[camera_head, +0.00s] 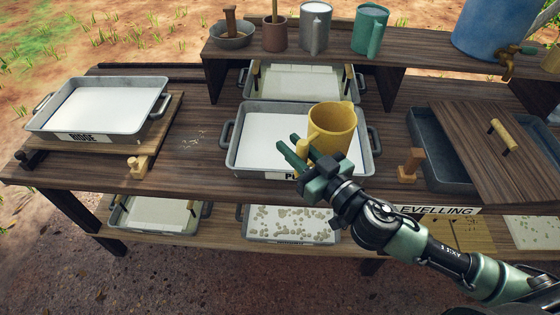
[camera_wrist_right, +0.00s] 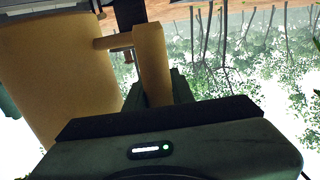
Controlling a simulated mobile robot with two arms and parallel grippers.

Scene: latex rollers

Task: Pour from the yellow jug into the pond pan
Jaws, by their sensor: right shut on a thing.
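The yellow jug (camera_head: 333,126) is in my right gripper (camera_head: 298,158), which is shut on its handle. In the head view the jug looks upright or nearly so, in front of the right part of the pond pan (camera_head: 236,150). The pan is a grey metal tray with white liquid in it; its front label is partly hidden by my gripper. I cannot tell how high the jug is above the pan. In the right wrist view the jug (camera_wrist_right: 50,80) fills the left side, and its handle (camera_wrist_right: 153,65) runs down between the fingers. My left gripper is not in view.
A pan labelled RIDGE (camera_head: 100,108) stands at the left on a wooden board. A raised shelf (camera_head: 345,62) behind holds a grey jug (camera_head: 315,28), a green jug (camera_head: 369,30) and a blue barrel (camera_head: 490,25). A wooden lid (camera_head: 500,140) partly covers a basin at the right.

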